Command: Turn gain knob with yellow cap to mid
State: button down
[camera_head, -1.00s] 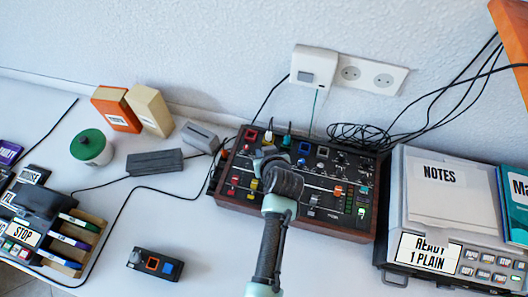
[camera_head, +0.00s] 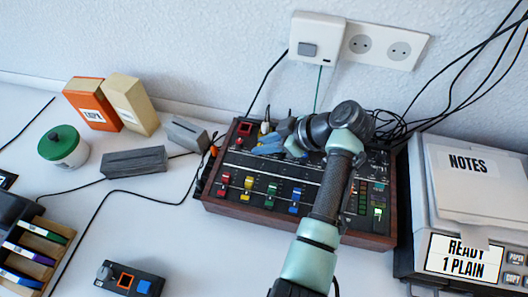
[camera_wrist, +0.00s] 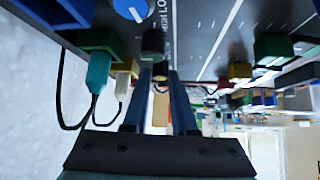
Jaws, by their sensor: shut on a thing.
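The dark mixer (camera_head: 222,201) with wooden sides stands on the table below the wall sockets. My gripper (camera_head: 262,146) reaches from the right over its back left part, with its blue fingers low at the panel. In the wrist view the fingertips (camera_wrist: 160,76) are close together on a small knob with a yellowish cap (camera_wrist: 159,71), which shows between them. The fingers hide most of this knob, and I cannot read its pointer. A dark green-black knob (camera_wrist: 153,42) is right beside the tips, and a blue knob (camera_wrist: 130,8) is at the top.
Plugs and cables line the mixer's back edge, including a teal plug (camera_wrist: 98,72) close to my fingers. Coloured faders, such as a yellow one (camera_head: 247,187), stand along the front. A stack of notes (camera_head: 462,180) is on the right.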

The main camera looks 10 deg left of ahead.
jog(key=shift+w+d+f+n+g+b, duration=0.1)
jog(key=shift+f+n+g+b, duration=0.05)
jog(key=shift+n+g+b, duration=0.8)
jog(key=shift+b, duration=0.3)
jog(key=c, duration=0.7)
grip_release()
